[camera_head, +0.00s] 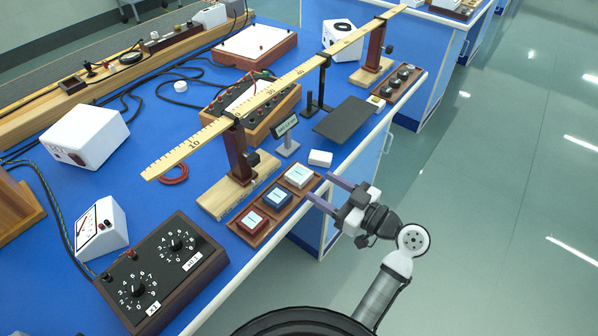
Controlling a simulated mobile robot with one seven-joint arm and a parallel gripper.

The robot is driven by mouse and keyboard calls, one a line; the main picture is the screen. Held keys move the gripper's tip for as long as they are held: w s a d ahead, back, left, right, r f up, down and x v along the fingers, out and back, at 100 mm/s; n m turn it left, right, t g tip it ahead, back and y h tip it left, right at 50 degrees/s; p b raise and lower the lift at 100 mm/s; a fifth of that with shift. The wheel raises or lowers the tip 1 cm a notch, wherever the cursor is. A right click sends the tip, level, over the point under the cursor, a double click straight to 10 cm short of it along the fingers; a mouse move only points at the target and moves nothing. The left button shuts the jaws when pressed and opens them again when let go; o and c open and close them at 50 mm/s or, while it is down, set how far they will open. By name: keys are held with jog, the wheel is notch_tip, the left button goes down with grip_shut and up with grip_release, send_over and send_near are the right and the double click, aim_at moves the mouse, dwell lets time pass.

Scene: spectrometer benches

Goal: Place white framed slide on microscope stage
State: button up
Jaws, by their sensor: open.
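A white framed slide (299,176) lies in the far compartment of a brown wooden tray (266,237) near the bench's front edge. A blue framed slide (277,197) lies in the middle compartment and a red framed slide (252,220) in the near one. My gripper (319,186) is open and empty, its two purple fingers spread at the bench edge. They point left toward the tray, just right of the white framed slide. I cannot make out a microscope stage for certain.
A long ruler (270,92) on wooden stands runs above the bench behind the tray. A small white block (320,158), a signed post (287,135) and a dark plate (348,119) stand beyond the tray. A dial box (160,265) is near left. The floor at right is clear.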

aim_at(308, 178)
jog(key=p+x, duration=0.1)
jog(key=x, duration=0.3)
jog(key=shift+w+a+r, duration=0.1)
jog(key=shift+w+a, duration=0.05)
jog(key=shift+a, duration=0.2)
jog(key=shift+w+a+p, duration=0.3)
jog(key=shift+a, duration=0.05)
jog(key=c, duration=0.8)
notch_tip(308, 178, up, 20)
jog(key=shift+d+f+b, duration=0.1)
jog(key=shift+b, duration=1)
